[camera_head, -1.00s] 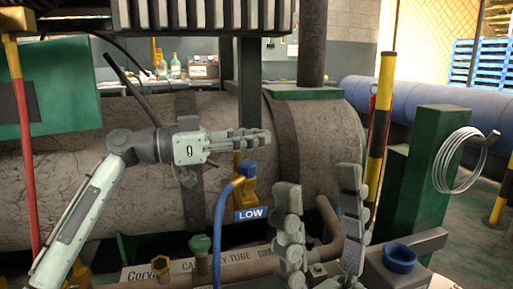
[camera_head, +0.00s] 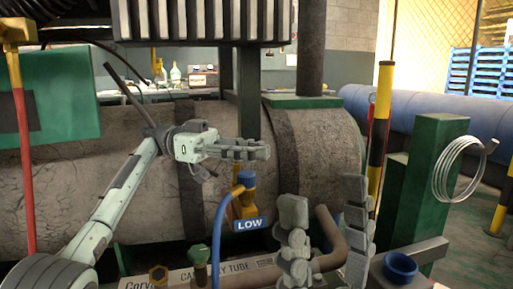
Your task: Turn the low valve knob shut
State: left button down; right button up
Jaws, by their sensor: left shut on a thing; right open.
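The low valve is yellow with a blue knob (camera_head: 247,180) on top, above a blue LOW sign (camera_head: 250,225). A blue hose (camera_head: 219,230) curves down from its left side. My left gripper (camera_head: 258,151) comes in from the left and is level with its fingers shut just above the knob in the picture. What sits between those fingers is hidden, and I cannot tell whether they touch the knob. My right gripper (camera_head: 323,195) is open and empty at lower right, its two fingers pointing up.
A large grey cylinder (camera_head: 80,185) fills the space behind. A brown bent pipe (camera_head: 330,238) runs behind the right gripper. A green post (camera_head: 440,170) with a wire coil (camera_head: 462,168) and a blue cup (camera_head: 399,267) stand to the right. A green valve (camera_head: 199,255) is below.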

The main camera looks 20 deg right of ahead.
pick_arm(q)
jog(key=shift+s+f+g, duration=0.1)
jog(key=shift+g, duration=0.2)
jog(key=c, duration=1.3)
grip_release()
jog(key=shift+o, duration=0.2)
notch_tip(320, 180, up, 10)
